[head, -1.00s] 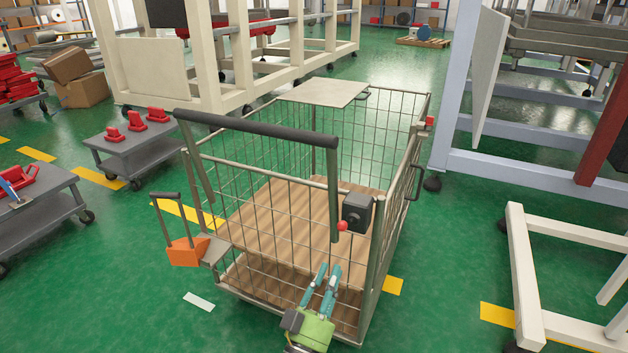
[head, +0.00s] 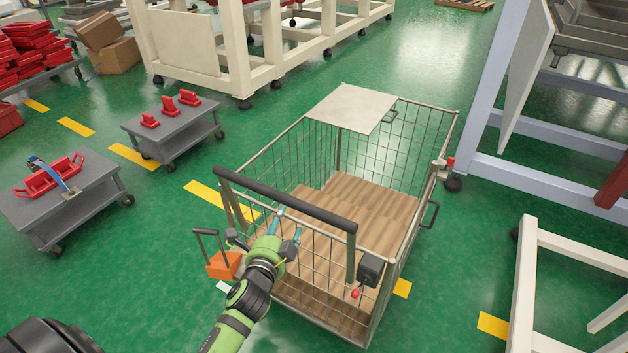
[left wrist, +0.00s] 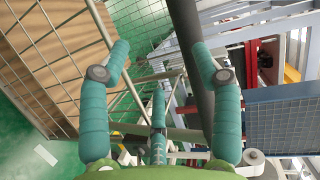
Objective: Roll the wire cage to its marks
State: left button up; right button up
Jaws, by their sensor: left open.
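The wire cage (head: 312,265) stands on the green floor, with mesh sides, a wooden floor and a dark push bar (head: 285,198) along its near top edge. My left gripper (head: 286,222) is open just in front of the push bar, left of its middle. In the left wrist view, the teal fingers (left wrist: 160,60) are spread and the dark bar (left wrist: 188,45) runs between them; I cannot tell whether they touch it. Yellow floor marks show left of the cage (head: 205,195) and at its right (head: 402,288). My right gripper is not in view.
An orange pedal (head: 224,265) sticks out at the cage's lower left. A grey cart with red parts (head: 175,127) and another cart (head: 65,200) stand left. A cream frame (head: 540,300) and a pale blue frame (head: 535,160) stand right. Green floor lies open behind the cage.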

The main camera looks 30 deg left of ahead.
aim_at(278, 198)
pick_arm(q)
jog(key=shift+m+y, duration=0.4)
jog(key=shift+y, duration=0.3)
jog(key=shift+w+a+r+p, duration=0.3)
jog(key=shift+w+a, duration=0.5)
jog(key=shift+w, duration=0.25)
jog(key=shift+w+a+r+p, duration=0.35)
jog(key=shift+w+a, duration=0.45)
jog(key=shift+w, duration=0.3)
jog(key=shift+w+a+r+p, duration=0.3)
jog(key=shift+w+a, duration=0.5)
jog(key=shift+w, duration=0.25)
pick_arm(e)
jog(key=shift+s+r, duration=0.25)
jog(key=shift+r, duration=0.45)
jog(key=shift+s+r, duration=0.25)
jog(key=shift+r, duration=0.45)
pick_arm(q)
grip_shut()
